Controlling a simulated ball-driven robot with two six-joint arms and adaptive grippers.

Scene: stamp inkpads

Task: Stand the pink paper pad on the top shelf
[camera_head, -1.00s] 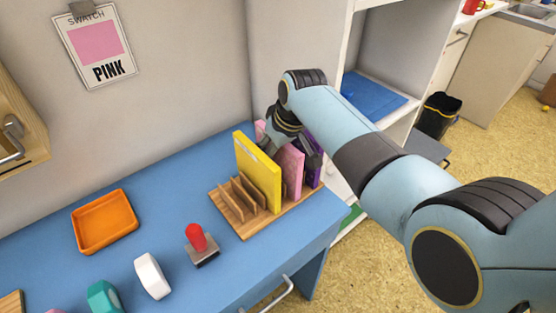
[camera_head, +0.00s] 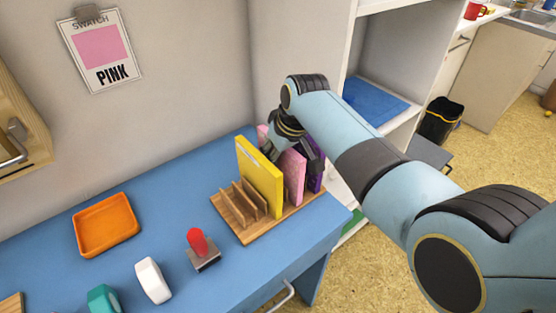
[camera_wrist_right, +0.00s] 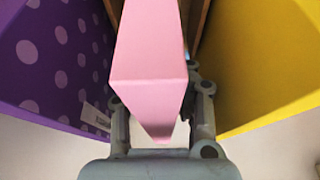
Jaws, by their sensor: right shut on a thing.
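The pink paper pad (camera_head: 294,174) stands upright in a wooden rack (camera_head: 243,236) between a yellow pad (camera_head: 259,177) and a purple pad (camera_head: 315,178). My right gripper (camera_head: 291,150) is down over the pink pad and shut on it. In the right wrist view the pink pad (camera_wrist_right: 150,50) rises between the fingers of the gripper (camera_wrist_right: 160,115), with the dotted purple pad (camera_wrist_right: 55,60) at left and the yellow pad (camera_wrist_right: 265,65) at right. A white shelf unit (camera_head: 350,60) stands behind at right; a blue-lined shelf (camera_head: 375,98) shows in it. Its top is cut off. My left gripper is not in view.
On the blue desk (camera_head: 170,190) are an orange tray (camera_head: 106,224), a red-handled stamp (camera_head: 201,250), a white roll (camera_head: 152,280) and a teal roll (camera_head: 103,299). A pink swatch card (camera_head: 100,48) hangs on the wall. A black bin (camera_head: 440,118) stands on the floor.

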